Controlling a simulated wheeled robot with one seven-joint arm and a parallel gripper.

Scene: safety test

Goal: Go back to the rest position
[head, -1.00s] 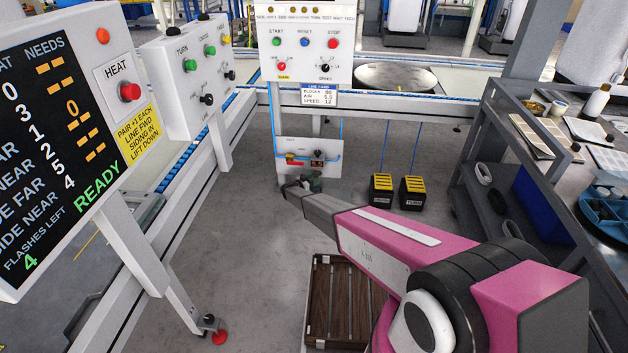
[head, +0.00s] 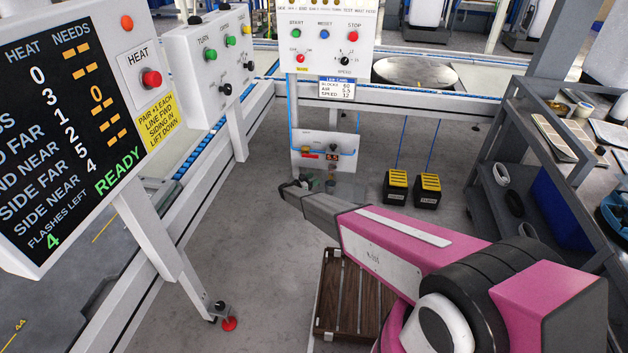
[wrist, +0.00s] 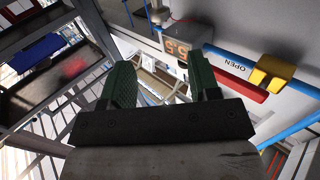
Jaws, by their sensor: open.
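My gripper (head: 318,186) is at the end of my pink and grey arm, in front of the small white air panel (head: 325,150) in the head view. In the wrist view its two dark green fingers (wrist: 165,82) are apart with nothing between them. The wrist view shows the panel's red bar (wrist: 235,75), a yellow handle (wrist: 272,72), the word OPEN and a lit number display (wrist: 176,48) close by on the right. Whether the gripper touches the panel cannot be told from these views.
A black READY board (head: 70,130) and white button boxes (head: 215,70) stand at the left. Two yellow-topped pedals (head: 397,187) sit on the floor ahead. A cluttered grey bench (head: 500,185) is at the right. A slatted wooden crate (head: 345,290) lies below my arm.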

